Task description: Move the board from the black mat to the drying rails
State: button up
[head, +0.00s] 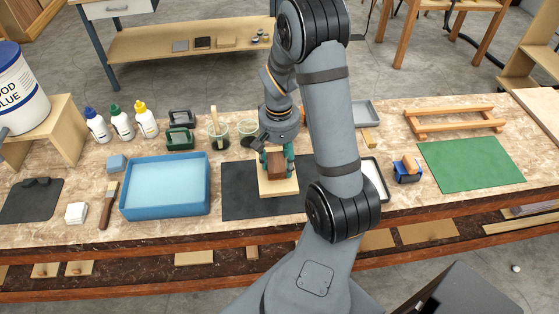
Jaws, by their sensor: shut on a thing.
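A pale wooden board (279,188) is at the black mat (238,196), near the mat's middle. A brown block (277,165) stands on top of the board; I cannot tell whether it is fixed to it. My gripper (277,170) points down with its teal fingers on either side of the brown block, shut on it. I cannot tell whether the board touches the mat or is just above it. The drying rails (455,119), a light wooden frame, lie empty at the back right. My arm hides the mat's right part.
A blue tray (166,212) lies left of the mat. Glue bottles (120,119), cups (219,130) and green and dark clamps (180,137) stand behind. Right of my arm are a grey tray (366,115), a blue tape dispenser (407,171) and a bare green mat (471,164).

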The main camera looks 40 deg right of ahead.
jog(key=shift+r+p, duration=1.7)
jog(key=shift+r, duration=0.75)
